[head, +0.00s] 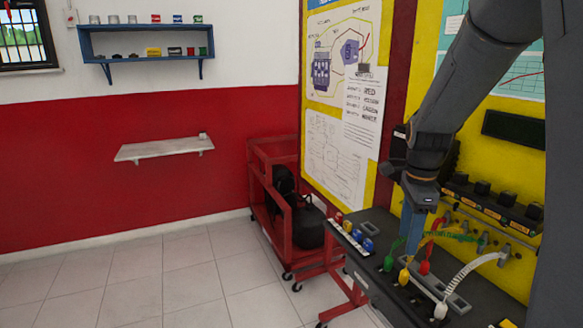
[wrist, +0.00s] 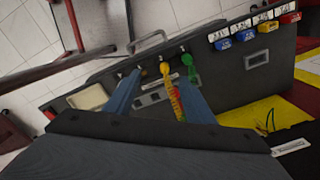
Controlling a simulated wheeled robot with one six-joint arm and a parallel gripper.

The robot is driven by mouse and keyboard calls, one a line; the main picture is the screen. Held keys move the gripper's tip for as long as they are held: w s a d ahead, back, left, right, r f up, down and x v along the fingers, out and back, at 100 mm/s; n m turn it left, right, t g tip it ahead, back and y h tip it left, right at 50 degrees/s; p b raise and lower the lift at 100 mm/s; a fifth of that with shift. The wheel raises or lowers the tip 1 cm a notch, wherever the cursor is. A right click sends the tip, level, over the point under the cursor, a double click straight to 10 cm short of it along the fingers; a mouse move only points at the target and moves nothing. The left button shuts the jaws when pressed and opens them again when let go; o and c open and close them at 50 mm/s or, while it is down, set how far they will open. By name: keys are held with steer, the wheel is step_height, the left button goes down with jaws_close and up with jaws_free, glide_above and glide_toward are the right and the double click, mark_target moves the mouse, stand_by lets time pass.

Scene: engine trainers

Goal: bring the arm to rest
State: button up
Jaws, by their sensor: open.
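My arm (head: 455,85) reaches down from the upper right in the head view. My gripper (head: 410,235) points down over the dark trainer bench (head: 375,270), close to the plugged cables. In the wrist view its two blue fingers (wrist: 160,78) stand apart. A yellow cable (wrist: 172,98) and part of a red one (wrist: 178,104) show between them, and the green plug (wrist: 190,66) is by the right finger. I see nothing held. Whether a finger touches a cable is unclear.
Green (head: 390,262), yellow (head: 405,274), red (head: 424,267) and white (head: 440,309) plugs stand on the bench. Labelled coloured plugs (head: 360,238) line its left edge. A red cart (head: 290,225) stands behind left. The tiled floor (head: 170,285) at left is clear.

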steer(key=s+a+f+n+b, duration=0.2)
steer(key=s+a+f+n, duration=0.2)
steer(key=n, duration=0.6)
steer(key=s+a+f+n+t+b, duration=0.1)
steer(key=s+a+f+n+b, duration=0.1)
steer(key=s+a+f+n, duration=0.3)
steer(key=s+a+n, duration=0.4)
steer(key=s+n, duration=0.1)
